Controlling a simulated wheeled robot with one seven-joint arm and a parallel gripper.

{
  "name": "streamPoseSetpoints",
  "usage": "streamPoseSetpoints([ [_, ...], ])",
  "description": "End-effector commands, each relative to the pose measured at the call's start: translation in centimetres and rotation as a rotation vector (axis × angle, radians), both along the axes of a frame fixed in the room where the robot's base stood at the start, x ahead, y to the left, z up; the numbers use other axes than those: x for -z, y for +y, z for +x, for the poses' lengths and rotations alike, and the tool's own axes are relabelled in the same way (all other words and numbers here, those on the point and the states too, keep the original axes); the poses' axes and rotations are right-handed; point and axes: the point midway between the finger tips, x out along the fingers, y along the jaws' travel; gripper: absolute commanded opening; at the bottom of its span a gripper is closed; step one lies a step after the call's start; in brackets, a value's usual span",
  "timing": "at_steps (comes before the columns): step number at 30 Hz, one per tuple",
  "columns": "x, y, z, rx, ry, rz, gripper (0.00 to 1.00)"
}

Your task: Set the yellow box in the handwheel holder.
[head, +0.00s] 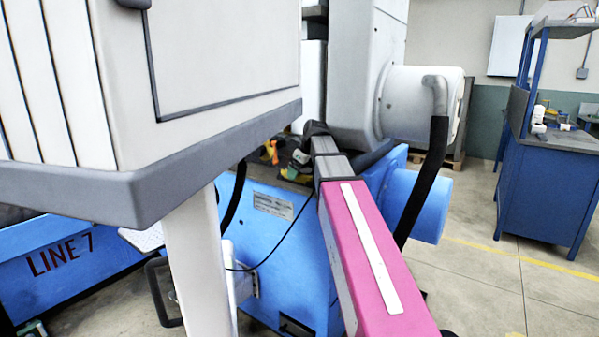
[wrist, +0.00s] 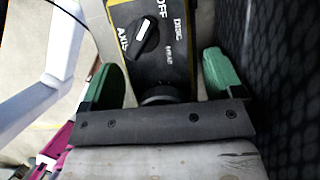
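The yellow box (wrist: 160,65) shows in the wrist view as a yellow-edged box with a dark face, a black knob and white lettering that includes "AXIS" and "OFF". The far end of the box runs out of the picture. In the head view my gripper (head: 290,172) is small and partly hidden beyond the pink arm and the grey cabinet edge. I cannot make out the handwheel holder clearly in either view.
A large pale cabinet (head: 220,60) on a post fills the left of the head view. A blue machine base (head: 275,225) stands behind my arm. Dark mesh (wrist: 285,90) lies close at right in the wrist view. Floor is open near the blue workbench (head: 550,185).

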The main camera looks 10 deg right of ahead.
Motion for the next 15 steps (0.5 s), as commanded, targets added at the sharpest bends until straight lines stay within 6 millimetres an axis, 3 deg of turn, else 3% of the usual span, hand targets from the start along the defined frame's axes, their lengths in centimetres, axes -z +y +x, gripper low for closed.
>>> streamPoseSetpoints([
  [10,-0.2,0.0,0.0,0.000,0.000,0.000,0.89],
  [15,-1.6,-0.4,-0.4,0.001,-0.003,0.000,0.89],
])
